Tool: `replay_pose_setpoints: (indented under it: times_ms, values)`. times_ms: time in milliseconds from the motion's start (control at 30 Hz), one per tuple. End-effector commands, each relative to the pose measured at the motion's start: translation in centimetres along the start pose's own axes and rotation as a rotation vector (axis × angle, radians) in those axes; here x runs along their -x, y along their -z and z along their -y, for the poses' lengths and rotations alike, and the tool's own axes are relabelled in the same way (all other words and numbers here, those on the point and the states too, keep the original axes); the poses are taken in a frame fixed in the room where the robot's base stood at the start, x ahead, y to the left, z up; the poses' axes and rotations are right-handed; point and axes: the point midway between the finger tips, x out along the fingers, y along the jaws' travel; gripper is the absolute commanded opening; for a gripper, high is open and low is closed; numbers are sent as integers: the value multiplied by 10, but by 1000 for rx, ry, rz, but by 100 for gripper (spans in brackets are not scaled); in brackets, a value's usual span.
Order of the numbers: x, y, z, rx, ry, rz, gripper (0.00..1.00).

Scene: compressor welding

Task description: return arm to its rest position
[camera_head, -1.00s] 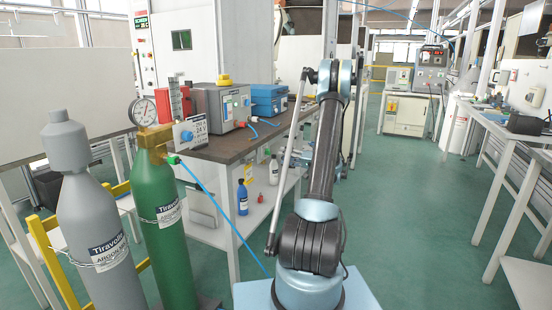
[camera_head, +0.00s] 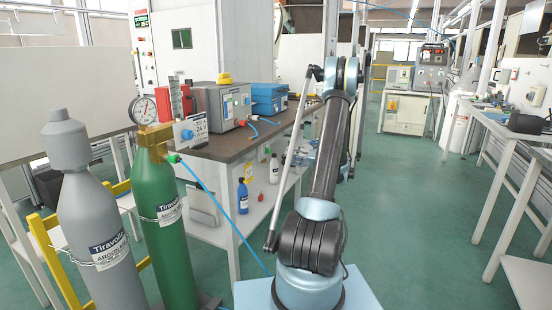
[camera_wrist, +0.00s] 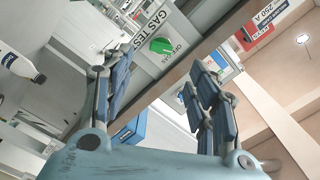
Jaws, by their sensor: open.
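My arm (camera_head: 325,165) stands up from its blue base in the head view, with the elbow at the top and the forearm folded down behind the upper arm. The forearm hides most of my gripper in that view. In the wrist view my gripper (camera_wrist: 160,72) is open, its two blue-padded fingers well apart with nothing between them.
A workbench (camera_head: 215,150) with instrument boxes stands left of my arm. Nearer are a green gas cylinder (camera_head: 172,235) and a grey one (camera_head: 98,235). A blue hose (camera_head: 215,205) runs down beside the bench. A table (camera_head: 515,130) stands at right; green floor between is clear.

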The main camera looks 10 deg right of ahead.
Motion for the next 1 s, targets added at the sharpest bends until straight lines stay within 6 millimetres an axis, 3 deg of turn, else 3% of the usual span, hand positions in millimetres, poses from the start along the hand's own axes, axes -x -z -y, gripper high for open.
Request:
replay_pose_setpoints:
  times_ms: [233,500,1000]
  values:
    - [-20,-14,38,-22,-77,81,53]
    - [-37,-46,88,-48,-201,195,53]
    - [-35,-130,169,-61,-443,381,53]
